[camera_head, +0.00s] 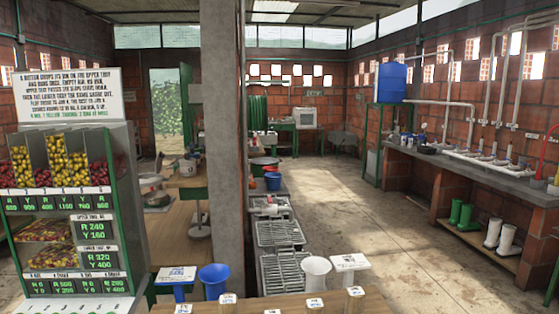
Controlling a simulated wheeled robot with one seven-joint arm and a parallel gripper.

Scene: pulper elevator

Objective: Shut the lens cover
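I cannot make out a lens cover anywhere in this head view. It may be hidden, too small to tell, or outside the picture. My gripper and arm are not in view, so I cannot tell how the gripper stands relative to anything.
A green rack (122,205) with bins of red and yellow fruit stands at left beside a concrete pillar (222,130). A wooden table edge (375,303), blue bucket (214,281) and white vessel (316,273) are in front. A long counter (455,170) lines the right wall. Open floor (375,225) lies between.

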